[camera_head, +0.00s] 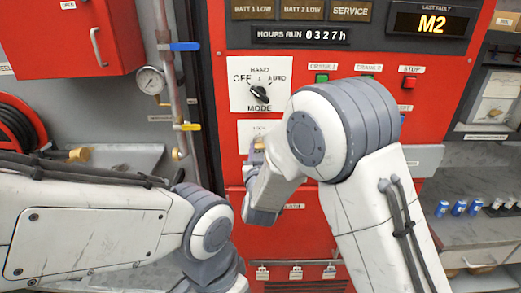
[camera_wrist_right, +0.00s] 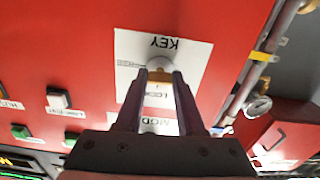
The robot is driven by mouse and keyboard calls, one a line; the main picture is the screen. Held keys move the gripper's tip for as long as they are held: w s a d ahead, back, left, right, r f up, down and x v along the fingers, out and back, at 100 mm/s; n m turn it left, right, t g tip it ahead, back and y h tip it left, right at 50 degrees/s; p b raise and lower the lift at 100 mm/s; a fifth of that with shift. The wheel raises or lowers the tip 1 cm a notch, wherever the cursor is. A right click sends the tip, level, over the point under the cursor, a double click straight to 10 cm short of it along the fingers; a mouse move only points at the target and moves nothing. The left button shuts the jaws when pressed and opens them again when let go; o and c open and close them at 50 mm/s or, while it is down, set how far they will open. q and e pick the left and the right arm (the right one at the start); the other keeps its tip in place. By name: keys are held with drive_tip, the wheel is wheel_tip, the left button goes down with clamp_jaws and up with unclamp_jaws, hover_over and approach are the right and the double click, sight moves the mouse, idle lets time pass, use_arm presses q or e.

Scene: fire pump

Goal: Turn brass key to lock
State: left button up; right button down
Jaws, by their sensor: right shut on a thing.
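The brass key (camera_wrist_right: 161,76) sits in a round pale lock collar (camera_wrist_right: 159,63) on a white plate (camera_wrist_right: 195,60) marked KEY and LOCK, upside down in the right wrist view. My right gripper (camera_wrist_right: 160,82) is shut on the key, one finger on each side. Its fingers hide part of the plate and lettering. In the head view my right arm covers most of this plate (camera_head: 252,128), and only a small brass bit shows beside the wrist. My left arm comes in from the left at the bottom; its gripper is not in view.
The black MODE knob (camera_head: 260,94) is on a white plate just above the key plate. Green buttons and a red STOP button (camera_head: 408,83) are to the right. A pipe with a gauge (camera_head: 151,80) and blue and yellow levers runs left of the red panel.

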drive_tip(key=n, duration=0.3)
drive_tip(key=shift+n, duration=0.4)
drive_tip(key=n, duration=0.4)
drive_tip(key=shift+n, duration=0.3)
drive_tip(key=n+p, duration=0.1)
drive_tip(key=n, duration=0.3)
drive_tip(key=shift+n, duration=0.3)
drive_tip(key=shift+n+p, duration=0.8)
drive_tip(key=shift+n, duration=1.4)
drive_tip(key=c, duration=0.5)
unclamp_jaws()
